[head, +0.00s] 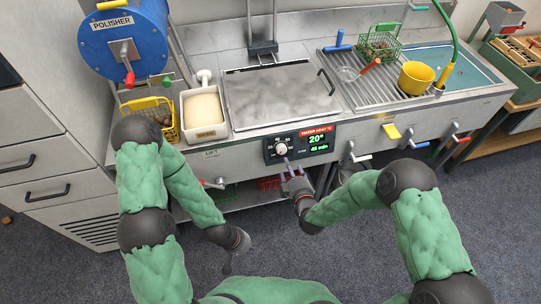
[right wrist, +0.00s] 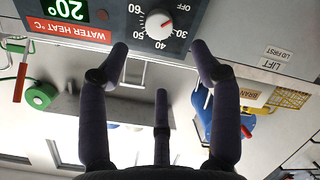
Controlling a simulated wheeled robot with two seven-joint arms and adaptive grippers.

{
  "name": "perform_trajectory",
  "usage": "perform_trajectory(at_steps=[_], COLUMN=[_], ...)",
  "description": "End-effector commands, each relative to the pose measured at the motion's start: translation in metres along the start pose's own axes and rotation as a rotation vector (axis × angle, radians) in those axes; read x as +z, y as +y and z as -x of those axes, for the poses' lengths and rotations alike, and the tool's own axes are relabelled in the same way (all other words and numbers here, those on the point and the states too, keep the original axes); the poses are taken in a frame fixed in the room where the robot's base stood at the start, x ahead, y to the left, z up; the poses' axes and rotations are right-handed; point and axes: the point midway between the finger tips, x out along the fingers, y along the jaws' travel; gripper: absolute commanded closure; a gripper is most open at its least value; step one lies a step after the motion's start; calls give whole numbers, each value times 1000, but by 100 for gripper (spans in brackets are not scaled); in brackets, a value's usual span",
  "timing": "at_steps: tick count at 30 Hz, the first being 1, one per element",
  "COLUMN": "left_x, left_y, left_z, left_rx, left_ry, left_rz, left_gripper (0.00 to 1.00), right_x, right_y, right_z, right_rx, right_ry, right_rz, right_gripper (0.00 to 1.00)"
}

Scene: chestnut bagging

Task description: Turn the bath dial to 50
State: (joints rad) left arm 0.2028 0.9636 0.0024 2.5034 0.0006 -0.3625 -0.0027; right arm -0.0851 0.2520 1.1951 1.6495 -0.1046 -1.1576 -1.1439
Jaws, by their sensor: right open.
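The bath dial (head: 281,148) is a white knob on the dark control panel (head: 299,144) at the sink unit's front. In the right wrist view the dial (right wrist: 160,24) appears upside down, with its red pointer between OFF and 30. The green display (head: 317,139) reads 20° above 45 min. My right gripper (head: 293,168) is just in front of the panel, below the dial. In the right wrist view its fingers (right wrist: 160,52) are spread, empty and apart from the dial. My left gripper (head: 228,262) hangs low over the floor, away from the panel; its fingers are hard to make out.
A lidded bath (head: 283,92) is behind the panel. A white bin (head: 203,112) and yellow basket (head: 151,118) stand to its left. A draining rack (head: 372,80) with a yellow bucket (head: 416,77) is to its right.

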Motion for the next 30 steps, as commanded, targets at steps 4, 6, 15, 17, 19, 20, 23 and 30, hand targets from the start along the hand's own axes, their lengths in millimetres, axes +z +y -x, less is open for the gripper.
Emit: perform_trajectory(at_steps=[4,6,15,17,19,20,23,30], left_x=[0,0,-1,-1,-1,-1,-1,-1], left_y=[-1,-2,-8,-8,-9,-9,-10,-10], left_z=[-5,-8,-22,-24,-26,-26,-28,-28], left_rx=[0,0,0,0,0,0,0,0], left_ry=[0,0,0,0,0,0,0,0], left_rz=[-1,-1,0,0,0,0,0,0], left_gripper=[100,100,100,100,100,100,100,100], right_x=[0,0,2,1,1,1,0,0], right_y=[0,-1,-2,-2,-2,-2,-1,0], right_z=[-15,-26,-78,-86,-94,-96,-102,-106], right_rx=[2,1,-1,0,-2,-2,-1,-2], right_ry=[2,2,0,1,0,0,0,-1], right_rz=[2,1,-1,-1,-1,-2,-2,-2], right_gripper=[36,36,36,36,36,36,36,36])
